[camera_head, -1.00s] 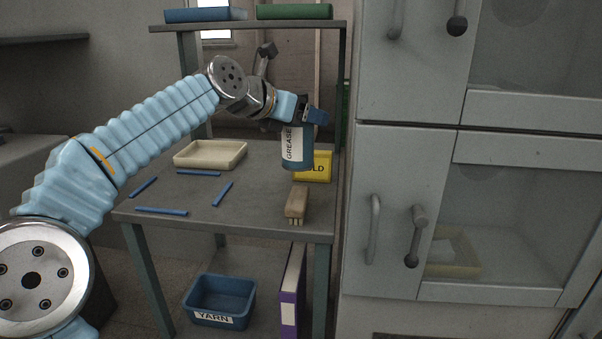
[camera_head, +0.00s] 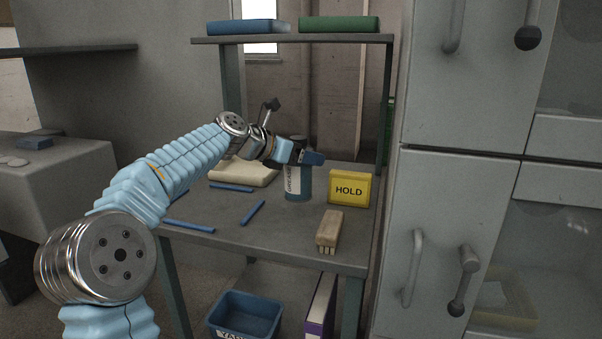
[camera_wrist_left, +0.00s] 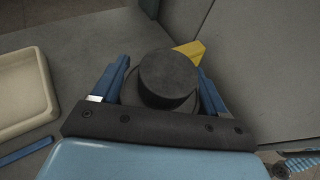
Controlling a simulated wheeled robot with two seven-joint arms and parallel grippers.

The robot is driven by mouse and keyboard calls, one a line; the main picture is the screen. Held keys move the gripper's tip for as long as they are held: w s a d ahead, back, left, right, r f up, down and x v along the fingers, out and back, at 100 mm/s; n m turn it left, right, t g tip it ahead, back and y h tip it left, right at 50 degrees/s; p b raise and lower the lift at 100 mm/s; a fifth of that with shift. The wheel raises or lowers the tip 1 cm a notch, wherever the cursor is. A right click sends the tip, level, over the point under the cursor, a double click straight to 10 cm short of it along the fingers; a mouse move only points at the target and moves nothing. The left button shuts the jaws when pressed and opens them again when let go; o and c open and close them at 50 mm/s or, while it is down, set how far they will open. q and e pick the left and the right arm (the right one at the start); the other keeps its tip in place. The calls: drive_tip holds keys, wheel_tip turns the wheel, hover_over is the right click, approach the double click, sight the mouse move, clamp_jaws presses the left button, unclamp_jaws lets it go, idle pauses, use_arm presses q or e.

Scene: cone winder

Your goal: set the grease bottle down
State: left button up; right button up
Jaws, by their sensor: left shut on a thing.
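The grease bottle (camera_head: 297,184) is blue-grey with a white label reading GREASE. It stands upright at the bench top (camera_head: 284,232), left of the yellow HOLD sign; I cannot tell whether its base touches the surface. My left gripper (camera_head: 307,156) is shut on the bottle near its top and partly hides it. In the left wrist view the bottle's dark round cap (camera_wrist_left: 168,78) sits between the blue fingers (camera_wrist_left: 160,85). My right gripper is not in view.
A yellow HOLD sign (camera_head: 349,189) stands just right of the bottle. A wooden brush (camera_head: 329,229) lies in front. A cream tray (camera_head: 243,174) is behind left, with several blue sticks (camera_head: 252,213) nearby. A grey cabinet (camera_head: 440,190) borders the right.

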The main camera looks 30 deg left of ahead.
sight(300, 168)
use_arm(q)
drive_tip(key=f, duration=0.2)
drive_tip(key=a+f+b, duration=0.1)
drive_tip(key=f, duration=0.1)
drive_tip(key=shift+d, duration=0.1)
drive_tip(key=o, duration=1.3)
drive_tip(key=shift+c, duration=0.2)
drive_tip(key=b+v, duration=0.1)
drive_tip(key=v, duration=1.1)
drive_tip(key=shift+b, duration=0.3)
